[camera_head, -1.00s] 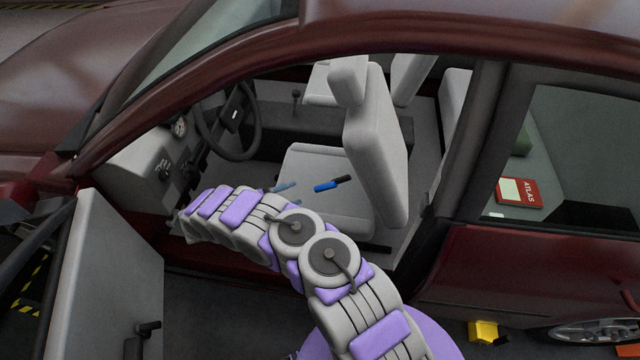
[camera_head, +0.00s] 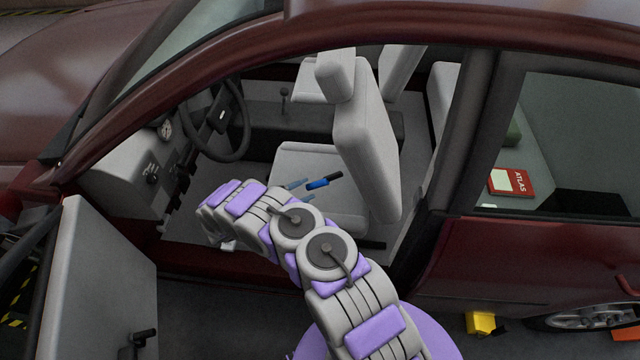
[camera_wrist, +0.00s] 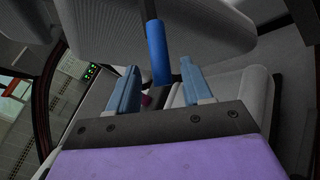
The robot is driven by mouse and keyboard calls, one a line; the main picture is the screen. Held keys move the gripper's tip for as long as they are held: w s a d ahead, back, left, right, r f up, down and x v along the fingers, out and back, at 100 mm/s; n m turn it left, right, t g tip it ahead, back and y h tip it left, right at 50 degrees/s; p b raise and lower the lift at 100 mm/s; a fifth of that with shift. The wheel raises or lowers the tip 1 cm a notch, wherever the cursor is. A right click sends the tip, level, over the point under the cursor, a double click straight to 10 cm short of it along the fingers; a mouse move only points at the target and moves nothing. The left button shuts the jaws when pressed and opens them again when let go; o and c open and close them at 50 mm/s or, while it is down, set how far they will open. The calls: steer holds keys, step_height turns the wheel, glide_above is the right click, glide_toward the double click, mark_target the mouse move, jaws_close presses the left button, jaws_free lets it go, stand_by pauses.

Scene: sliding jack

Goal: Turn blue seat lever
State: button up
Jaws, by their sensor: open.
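The blue seat lever (camera_head: 318,184) has a black end and shows against the pale front seat in the head view. In the wrist view the blue lever (camera_wrist: 157,50) stands nearly upright, with its near end at the gap between my fingertips. My gripper (camera_wrist: 158,68) is open, with one blue-grey finger on each side of that end. Only the fingers of my gripper (camera_head: 302,190) show in the head view, very close to the lever; my arm hides the rest. I cannot tell whether the fingers touch the lever.
The front seat's backrest (camera_head: 365,140) rises right of the lever. The steering wheel (camera_head: 217,118) and dashboard (camera_head: 125,165) are to the left. The open car door (camera_head: 100,280) and door pillar (camera_head: 475,130) flank the opening my arm reaches through. A red atlas (camera_head: 512,182) lies in the rear.

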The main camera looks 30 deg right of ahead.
mark_target(321, 183)
steer(key=d, duration=0.3)
steer(key=d+b, duration=0.1)
steer(key=d, duration=0.2)
steer(key=shift+w+d, duration=0.2)
steer(key=shift+d, duration=0.05)
steer(key=shift+c, duration=0.5)
jaws_close()
